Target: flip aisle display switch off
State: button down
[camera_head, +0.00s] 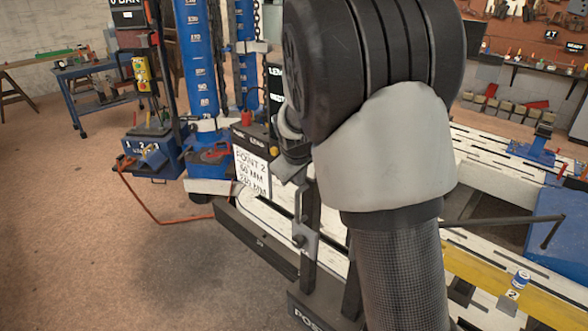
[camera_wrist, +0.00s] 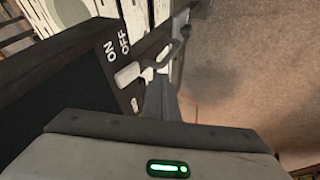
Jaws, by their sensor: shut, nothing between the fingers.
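In the wrist view a dark switch panel (camera_wrist: 75,60) carries white ON and OFF lettering. A white switch lever (camera_wrist: 128,75) sticks out beside the lettering, and further pale parts show near it. I cannot read which switch is the aisle display one. My gripper (camera_wrist: 162,88) is shut and empty, its grey fingers close to the right of the white lever. I cannot tell whether they touch it. In the head view my arm fills the middle and hides the switch panel and most of my gripper.
A white slotted frame bench (camera_head: 480,160) and a yellow beam (camera_head: 490,280) lie to the right. Brown floor (camera_head: 90,220) is open at left.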

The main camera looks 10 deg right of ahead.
aim_at(309, 174)
jog(key=shift+w+d+f, duration=0.1)
jog(key=shift+w+d, duration=0.35)
jog(key=shift+d, duration=0.25)
jog(key=shift+w+d+f, duration=0.1)
jog(key=shift+w+d, duration=0.35)
jog(key=shift+d, duration=0.2)
jog(key=shift+w+d+f+t+h+b, duration=0.15)
jog(key=shift+d+t+h+b, duration=0.15)
jog(key=shift+b, duration=0.75)
jog(key=shift+a, duration=0.1)
